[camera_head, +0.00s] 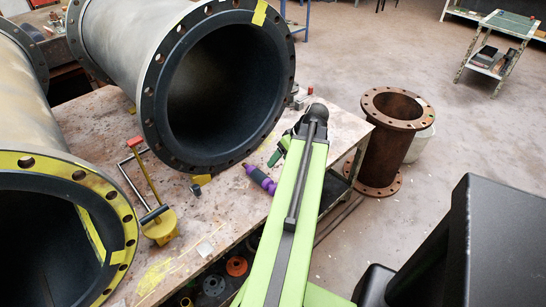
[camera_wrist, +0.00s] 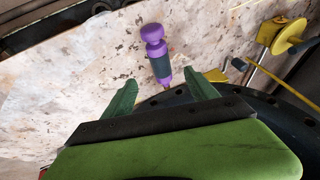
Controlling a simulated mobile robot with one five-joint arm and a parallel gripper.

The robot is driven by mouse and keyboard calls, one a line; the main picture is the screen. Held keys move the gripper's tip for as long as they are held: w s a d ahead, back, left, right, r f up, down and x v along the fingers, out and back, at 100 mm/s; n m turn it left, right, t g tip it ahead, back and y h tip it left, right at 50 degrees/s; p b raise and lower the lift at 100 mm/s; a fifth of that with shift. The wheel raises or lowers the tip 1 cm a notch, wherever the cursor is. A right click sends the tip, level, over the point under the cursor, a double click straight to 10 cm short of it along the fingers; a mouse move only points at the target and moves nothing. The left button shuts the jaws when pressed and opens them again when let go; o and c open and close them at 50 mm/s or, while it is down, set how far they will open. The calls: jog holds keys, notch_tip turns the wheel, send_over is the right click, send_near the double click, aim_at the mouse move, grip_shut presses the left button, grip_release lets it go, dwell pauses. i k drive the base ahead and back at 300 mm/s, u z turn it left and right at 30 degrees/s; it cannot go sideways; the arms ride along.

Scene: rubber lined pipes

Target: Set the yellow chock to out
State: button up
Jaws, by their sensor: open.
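A small yellow chock (camera_head: 201,179) sits on the bench top at the foot of the large pipe's dark flange in the head view. A small yellow piece (camera_wrist: 240,64), apparently the same chock, shows beside the dark flange edge in the wrist view, right of my fingers. Whether it touches the pipe is unclear. My gripper (camera_head: 279,151) is over the bench, to the right of the chock and partly hidden by my arm. In the wrist view my gripper (camera_wrist: 163,92) has its green fingers spread, with nothing held between them.
A purple-handled tool (camera_head: 260,180) lies on the bench near my gripper, and ahead of the fingers in the wrist view (camera_wrist: 157,55). A yellow-based tool (camera_head: 160,225) stands left of the chock. A second pipe with a yellow flange (camera_head: 75,176) is at left. A rusty pipe (camera_head: 390,145) stands on the floor.

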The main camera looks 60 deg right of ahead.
aim_at(198, 181)
jog(key=z, duration=0.05)
jog(key=k, duration=1)
jog(key=u, duration=0.05)
